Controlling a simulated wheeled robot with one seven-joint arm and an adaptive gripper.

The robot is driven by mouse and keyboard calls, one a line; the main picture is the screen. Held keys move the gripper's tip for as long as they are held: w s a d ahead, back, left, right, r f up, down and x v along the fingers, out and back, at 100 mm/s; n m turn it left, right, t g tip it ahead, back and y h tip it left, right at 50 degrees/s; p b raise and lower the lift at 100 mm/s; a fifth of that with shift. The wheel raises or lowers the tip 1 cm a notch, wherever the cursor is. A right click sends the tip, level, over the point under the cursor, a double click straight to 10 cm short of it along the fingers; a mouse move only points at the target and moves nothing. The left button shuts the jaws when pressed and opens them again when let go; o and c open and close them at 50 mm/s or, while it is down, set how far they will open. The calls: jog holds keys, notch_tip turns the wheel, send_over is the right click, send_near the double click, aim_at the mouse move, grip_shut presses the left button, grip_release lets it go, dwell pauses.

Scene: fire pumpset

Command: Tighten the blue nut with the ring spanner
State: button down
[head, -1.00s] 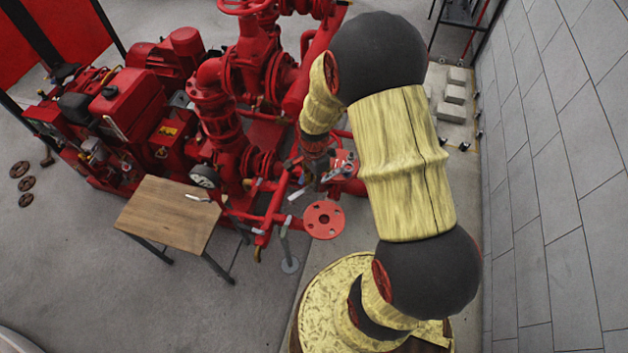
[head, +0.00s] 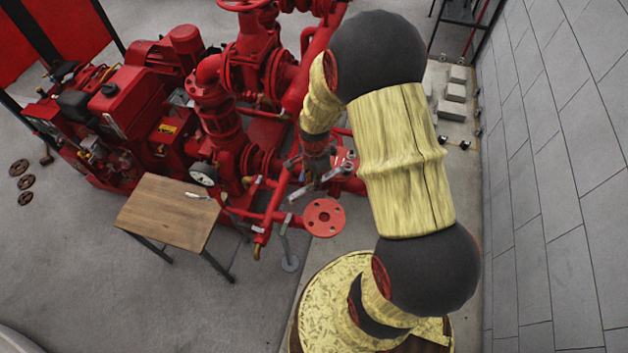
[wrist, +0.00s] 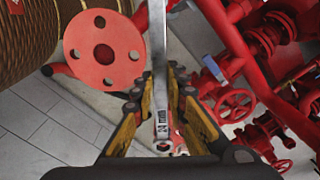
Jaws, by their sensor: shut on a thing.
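My gripper (wrist: 160,88) is shut on the spanner (wrist: 159,60), a long grey metal tool with a "24 mm" mark on its near part. In the wrist view the spanner runs away from me between the yellow and black fingers, and its far end leaves the top of the picture. In the head view my gripper (head: 318,170) is small and partly hidden by my arm, beside the red pipework. A small pale blue part (wrist: 213,68) shows on the red pipework in the wrist view; I cannot tell whether it is the blue nut.
A round red flange with bolt holes (head: 323,217) stands just below my gripper; it also shows in the wrist view (wrist: 103,50). The red pumpset (head: 225,120) fills the left and back. A wooden table (head: 165,212) bears a small pale tool (head: 197,196). A grey wall (head: 560,180) bounds the right.

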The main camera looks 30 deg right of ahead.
jog(key=shift+f+b, duration=0.65)
jog(key=shift+f, duration=0.4)
jog(key=shift+w, duration=0.1)
jog(key=w+d+m+b, duration=0.1)
jog(key=w+d+m, duration=0.3)
jog(key=w+m, duration=0.4)
jog(key=shift+w+r+m, duration=0.15)
jog(key=shift+w+m, duration=0.15)
jog(key=shift+w, duration=0.55)
dwell(0.4)
jog(key=shift+s+a, duration=0.35)
dwell(0.5)
jog(key=shift+r, duration=0.1)
notch_tip(320, 180, up, 5)
jog(key=p, duration=0.2)
jog(key=shift+p, duration=0.35)
dwell(0.4)
